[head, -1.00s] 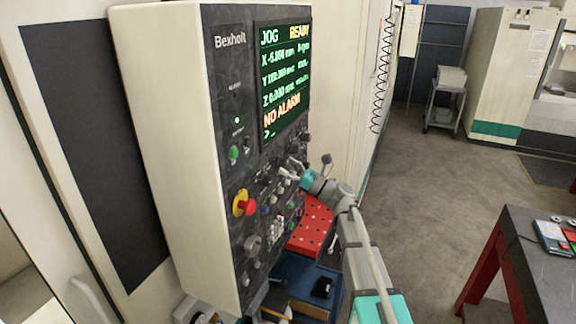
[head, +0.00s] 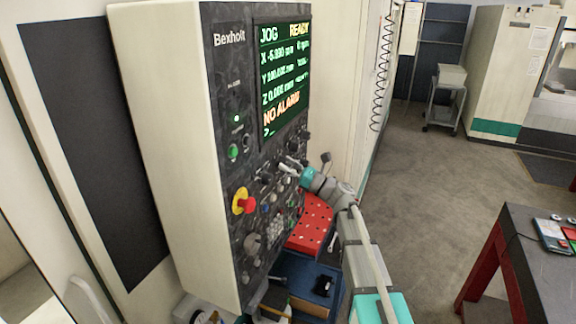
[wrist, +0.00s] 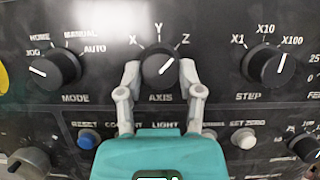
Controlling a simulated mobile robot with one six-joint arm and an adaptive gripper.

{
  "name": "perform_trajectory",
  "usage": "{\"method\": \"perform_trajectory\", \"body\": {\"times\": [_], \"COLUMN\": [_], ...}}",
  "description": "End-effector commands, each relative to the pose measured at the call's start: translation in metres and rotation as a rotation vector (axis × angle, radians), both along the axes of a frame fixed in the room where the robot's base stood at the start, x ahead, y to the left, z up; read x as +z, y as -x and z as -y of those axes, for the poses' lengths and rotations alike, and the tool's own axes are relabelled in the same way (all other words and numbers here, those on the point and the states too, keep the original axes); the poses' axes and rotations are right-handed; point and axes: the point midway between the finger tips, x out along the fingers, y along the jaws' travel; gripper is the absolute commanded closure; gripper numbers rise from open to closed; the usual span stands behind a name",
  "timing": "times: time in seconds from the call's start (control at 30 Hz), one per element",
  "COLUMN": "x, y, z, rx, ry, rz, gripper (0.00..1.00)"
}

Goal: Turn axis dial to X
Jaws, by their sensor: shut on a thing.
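The axis dial (wrist: 157,57) is a round black knob with a white pointer line, in the middle of the wrist view above the word AXIS. Its labels are X at upper left, Y at top and Z at upper right. The pointer line slants up and right, towards Z. My gripper (wrist: 160,70) has one grey finger on each side of the knob and is shut on it. In the head view my gripper (head: 284,167) is at the control panel (head: 228,100), below the screen. The dial is too small to make out there.
The mode dial (wrist: 53,68) is left of the axis dial and the step dial (wrist: 279,66) is right. A blue button (wrist: 88,139) sits below left. A red and yellow stop button (head: 244,201) is lower on the panel. The screen (head: 283,80) reads JOG, READY, NO ALARM.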

Motion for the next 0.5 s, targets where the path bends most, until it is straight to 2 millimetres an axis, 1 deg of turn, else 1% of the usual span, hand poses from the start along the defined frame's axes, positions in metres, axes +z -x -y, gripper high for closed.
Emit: {"method": "perform_trajectory", "body": {"times": [0.27, 0.5], "x": [0.0015, 0.0030], "y": [-0.0029, -0.0048], "z": [-0.0003, 0.0002], "rx": [0.001, 0.000], "ry": [0.041, 0.102], "rz": [0.110, 0.285], "gripper": [1.00, 1.00]}}
